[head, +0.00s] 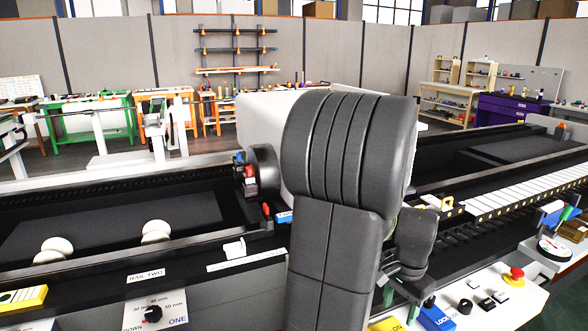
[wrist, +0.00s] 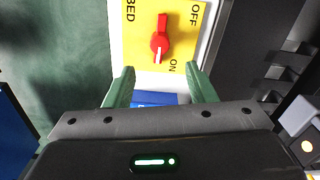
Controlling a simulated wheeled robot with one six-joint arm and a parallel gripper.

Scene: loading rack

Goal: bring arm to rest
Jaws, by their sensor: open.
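My gripper (head: 400,288) hangs low at the front of the machine in the head view, partly hidden behind my dark arm. In the wrist view my gripper (wrist: 160,80) is open, its two green fingers apart with nothing held between them. A red rotary knob (wrist: 160,40) sits on a yellow plate (wrist: 135,50) marked BED, OFF and ON, just ahead of the fingertips. The knob's white tip points toward the ON side. A blue plate (wrist: 155,99) shows between the fingers. I cannot tell how high the fingers are above the panel.
Long black rails run behind.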

